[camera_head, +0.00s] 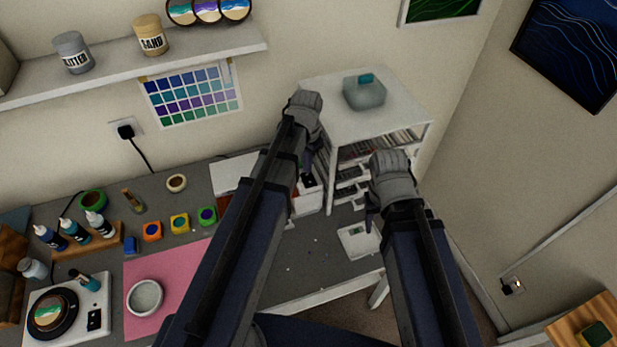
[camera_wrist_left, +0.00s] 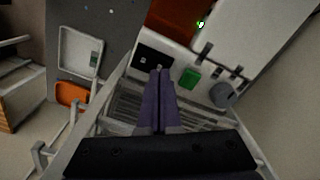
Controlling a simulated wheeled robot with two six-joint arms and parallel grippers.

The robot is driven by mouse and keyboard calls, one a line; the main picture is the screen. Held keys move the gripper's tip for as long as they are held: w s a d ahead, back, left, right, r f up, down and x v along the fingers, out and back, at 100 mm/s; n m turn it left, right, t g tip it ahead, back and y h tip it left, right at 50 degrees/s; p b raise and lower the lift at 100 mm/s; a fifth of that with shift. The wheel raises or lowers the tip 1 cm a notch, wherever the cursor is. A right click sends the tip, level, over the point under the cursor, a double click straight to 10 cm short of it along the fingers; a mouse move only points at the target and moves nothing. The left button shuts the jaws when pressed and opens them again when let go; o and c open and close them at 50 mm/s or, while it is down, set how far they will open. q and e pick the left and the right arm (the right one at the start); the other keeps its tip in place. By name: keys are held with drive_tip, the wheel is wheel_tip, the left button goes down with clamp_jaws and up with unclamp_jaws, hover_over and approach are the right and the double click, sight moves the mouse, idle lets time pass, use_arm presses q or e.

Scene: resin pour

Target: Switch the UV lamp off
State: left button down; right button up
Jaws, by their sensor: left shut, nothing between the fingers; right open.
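The UV lamp (camera_head: 235,174) is a white box on the grey table, largely hidden behind my left arm in the head view. The left wrist view shows its white front panel (camera_wrist_left: 174,66) with a black switch plate, a green button (camera_wrist_left: 190,77), a grey knob (camera_wrist_left: 222,96) and a dark red window (camera_wrist_left: 172,20). A small bright green spot (camera_wrist_left: 200,24) shows near the window. My left gripper (camera_wrist_left: 160,72) is shut and empty, its tips close to the black switch plate (camera_wrist_left: 150,58); contact cannot be told. My right gripper (camera_head: 371,222) is open above the table's right part.
A white scale (camera_head: 358,242) lies below my right gripper. A white shelf unit (camera_head: 365,118) with a grey vessel on top stands behind both grippers. Bottles, small colored pots and a pink mat (camera_head: 160,290) fill the table's left side. The table's front middle is mostly clear.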

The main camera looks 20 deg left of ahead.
use_arm(q)
drive_tip(key=shift+f+b, duration=0.9)
idle(0.3)
drive_tip(key=shift+r, duration=0.1)
wheel_tip(320, 180, up, 7)
drive_tip(key=p, duration=0.7)
idle(0.4)
